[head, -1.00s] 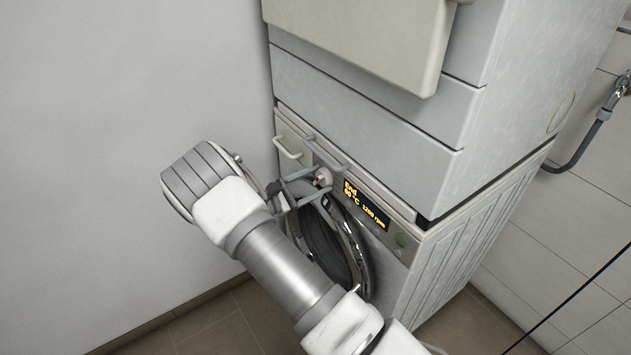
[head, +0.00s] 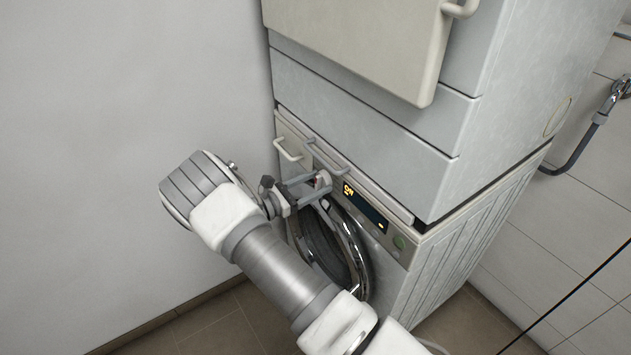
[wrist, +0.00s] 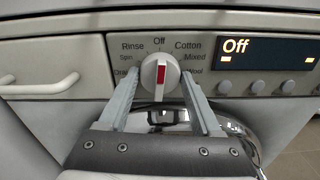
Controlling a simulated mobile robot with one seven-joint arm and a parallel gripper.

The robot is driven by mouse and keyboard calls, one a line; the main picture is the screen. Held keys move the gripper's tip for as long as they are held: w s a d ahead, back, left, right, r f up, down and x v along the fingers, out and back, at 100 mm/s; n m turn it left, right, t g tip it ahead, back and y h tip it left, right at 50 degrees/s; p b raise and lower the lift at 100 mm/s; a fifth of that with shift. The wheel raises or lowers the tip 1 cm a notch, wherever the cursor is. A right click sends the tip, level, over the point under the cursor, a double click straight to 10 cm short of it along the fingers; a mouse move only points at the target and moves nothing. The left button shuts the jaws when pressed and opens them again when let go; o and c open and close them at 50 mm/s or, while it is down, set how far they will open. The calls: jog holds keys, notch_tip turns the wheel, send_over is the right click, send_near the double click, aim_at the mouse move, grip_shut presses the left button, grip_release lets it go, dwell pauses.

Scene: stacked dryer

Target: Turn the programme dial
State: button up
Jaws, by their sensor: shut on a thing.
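The programme dial (wrist: 160,72) is a white knob with a red mark on the washing machine's panel. In the wrist view its mark points up towards the word Off, between Rinse and Cotton. My gripper (wrist: 161,82) has one finger on each side of the dial and is shut on it. The display (wrist: 265,50) right of the dial reads Off. In the head view my gripper (head: 316,187) is at the panel and mostly hides the dial (head: 324,179); the display (head: 365,207) also shows there.
A drawer handle (wrist: 40,87) sticks out left of the dial. Several round buttons (wrist: 257,88) sit below the display. The round chrome door (head: 350,245) is below my gripper. A dryer (head: 370,100) is stacked above. A plain wall (head: 130,80) stands at left.

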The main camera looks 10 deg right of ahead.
jog(key=shift+n, duration=0.7)
jog(key=o, duration=1.4)
jog(key=p+v, duration=0.1)
jog(key=v, duration=1.6)
jog(key=shift+s+a, duration=0.15)
jog(key=shift+a, duration=0.1)
